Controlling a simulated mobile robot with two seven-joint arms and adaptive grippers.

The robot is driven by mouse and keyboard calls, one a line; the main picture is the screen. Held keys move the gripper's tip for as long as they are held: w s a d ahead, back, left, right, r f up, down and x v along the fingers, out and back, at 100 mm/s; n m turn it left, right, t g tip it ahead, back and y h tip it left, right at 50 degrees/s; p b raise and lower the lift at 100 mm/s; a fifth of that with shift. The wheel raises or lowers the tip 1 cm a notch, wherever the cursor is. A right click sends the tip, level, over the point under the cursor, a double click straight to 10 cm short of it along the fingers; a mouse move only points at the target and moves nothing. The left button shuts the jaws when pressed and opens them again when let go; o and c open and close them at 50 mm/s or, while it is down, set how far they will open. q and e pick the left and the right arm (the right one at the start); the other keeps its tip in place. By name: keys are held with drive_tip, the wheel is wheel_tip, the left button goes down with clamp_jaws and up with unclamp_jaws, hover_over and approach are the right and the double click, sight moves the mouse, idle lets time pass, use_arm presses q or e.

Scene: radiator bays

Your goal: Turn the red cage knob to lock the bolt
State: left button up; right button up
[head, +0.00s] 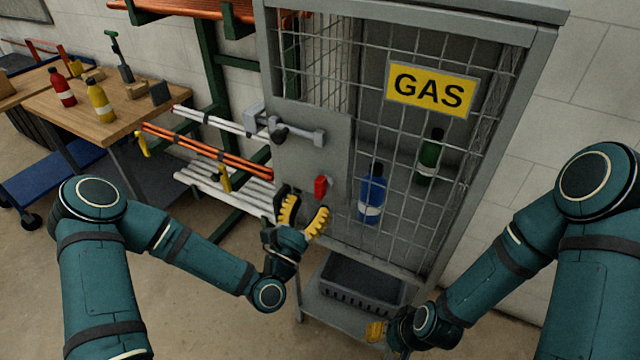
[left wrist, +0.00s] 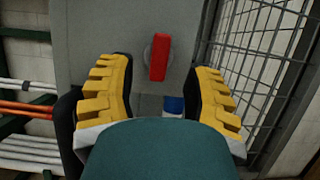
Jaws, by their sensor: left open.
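The red knob (head: 320,187) sits on the grey lock plate of the gas cage (head: 335,150), below the bolt (head: 290,133). In the left wrist view the red knob (left wrist: 159,57) is a bar standing nearly upright on a round base. My left gripper (head: 304,208) is open, just below and left of the knob in the head view. In the left wrist view its yellow fingers (left wrist: 158,88) stand either side of the knob, apart from it. My right gripper (head: 378,330) is low in front of the cage; its finger gap is not clear.
A blue bottle (head: 371,194) and a green bottle (head: 430,158) stand behind the cage mesh, under a yellow GAS sign (head: 431,91). A dark crate (head: 362,283) sits below. A pipe rack (head: 215,120) and a wooden workbench (head: 125,110) stand at left.

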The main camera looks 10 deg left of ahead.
sight(317, 191)
use_arm(q)
drive_tip(key=shift+x, duration=2.75)
drive_tip(key=shift+r, duration=0.1)
clamp_jaws()
